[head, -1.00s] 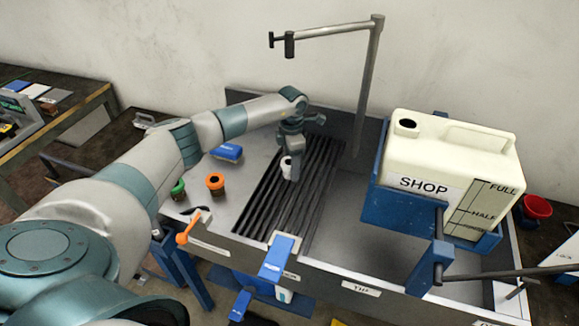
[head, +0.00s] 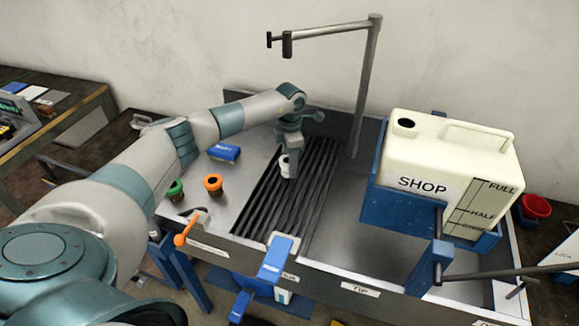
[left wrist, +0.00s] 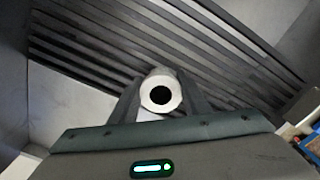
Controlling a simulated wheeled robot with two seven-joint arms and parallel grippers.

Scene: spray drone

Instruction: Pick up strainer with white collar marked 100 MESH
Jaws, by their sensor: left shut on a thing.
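My left gripper (head: 288,166) reaches down over the black slatted grate. It is shut on the white-collared strainer (head: 284,162), which shows beside the fingers. In the left wrist view the strainer (left wrist: 160,94) is a white ring with a dark round opening, between the two fingers. Its marking cannot be read in either view. Two other strainers stand on the metal deck left of the grate, one with a green collar (head: 176,187) and one with an orange collar (head: 213,182). My right gripper is not in view.
The slatted grate (head: 270,215) lies in the sink bench. A blue block (head: 224,152) lies behind the coloured strainers. A large SHOP tank (head: 450,165) in a blue cradle stands at right. A metal post with an overhead arm (head: 364,90) rises behind. An orange-handled lever (head: 184,235) is at front left.

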